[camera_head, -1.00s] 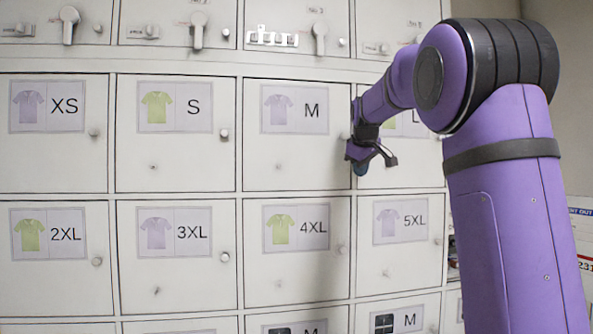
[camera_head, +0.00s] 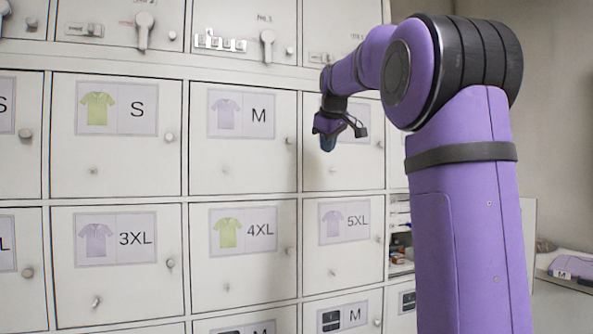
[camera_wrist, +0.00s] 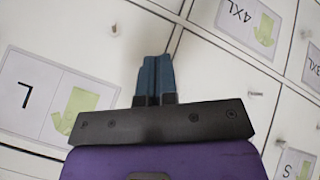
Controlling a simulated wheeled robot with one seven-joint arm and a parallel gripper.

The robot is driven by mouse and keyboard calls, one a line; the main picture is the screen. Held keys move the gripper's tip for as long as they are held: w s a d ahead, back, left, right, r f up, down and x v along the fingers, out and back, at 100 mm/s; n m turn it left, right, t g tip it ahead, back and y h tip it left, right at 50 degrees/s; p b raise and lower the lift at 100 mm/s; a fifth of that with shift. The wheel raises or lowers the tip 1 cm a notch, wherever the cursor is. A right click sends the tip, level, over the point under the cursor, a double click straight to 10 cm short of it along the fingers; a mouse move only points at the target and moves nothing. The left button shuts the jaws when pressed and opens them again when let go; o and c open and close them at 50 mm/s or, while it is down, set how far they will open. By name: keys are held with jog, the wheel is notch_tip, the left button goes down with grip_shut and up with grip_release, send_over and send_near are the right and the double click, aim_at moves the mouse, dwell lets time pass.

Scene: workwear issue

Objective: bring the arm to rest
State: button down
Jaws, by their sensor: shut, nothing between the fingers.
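My gripper (camera_head: 328,140) hangs in front of the white locker doors, at the right end of the row marked S and M. In the wrist view its blue fingers (camera_wrist: 154,78) are together with nothing between them. The L door (camera_wrist: 35,95) lies behind it, with a green shirt picture on its label. My purple arm hides part of the lockers in the head view. I cannot tell the exact gap between the fingers and the doors.
Shut doors M (camera_head: 242,165), 4XL (camera_head: 235,275) and 5XL (camera_head: 345,265) have small protruding knobs. Levers (camera_head: 268,45) stick out along the top row. Open shelves (camera_head: 400,240) show behind my arm. A folded purple garment marked M (camera_head: 575,267) lies at the far right.

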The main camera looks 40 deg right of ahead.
jog(key=s+a+f+m+g+y, duration=0.1)
jog(key=s+a+f+y, duration=0.3)
jog(key=s+a+f, duration=2.3)
jog(key=shift+s+a+f+m, duration=0.3)
jog(key=shift+s+a+m, duration=0.25)
jog(key=shift+a+m, duration=0.4)
